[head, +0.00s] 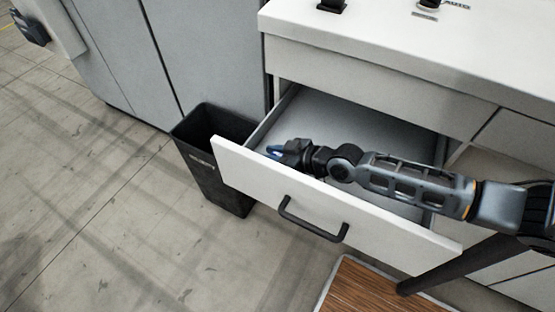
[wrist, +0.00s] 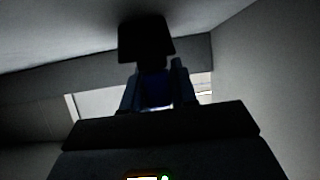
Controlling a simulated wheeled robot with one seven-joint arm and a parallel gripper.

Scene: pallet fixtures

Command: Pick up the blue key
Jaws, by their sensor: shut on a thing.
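The blue key (head: 274,150) shows as a small blue piece at the tip of my gripper (head: 286,151), inside the open drawer near its left end. In the dark wrist view, a deep blue part of the key (wrist: 155,90) sits between the two fingers of my gripper (wrist: 156,76). The fingers are shut on it. A black block (wrist: 145,38) shows just beyond the fingertips; I cannot tell whether it belongs to the key. Most of the key is hidden by the fingers and shadow. I cannot tell whether it touches the drawer floor.
The white drawer front (head: 330,208) with a black handle (head: 312,221) stands close below my arm. The counter (head: 400,45) overhangs behind. A black bin (head: 213,165) stands on the floor left of the drawer. A wooden board (head: 375,290) lies below.

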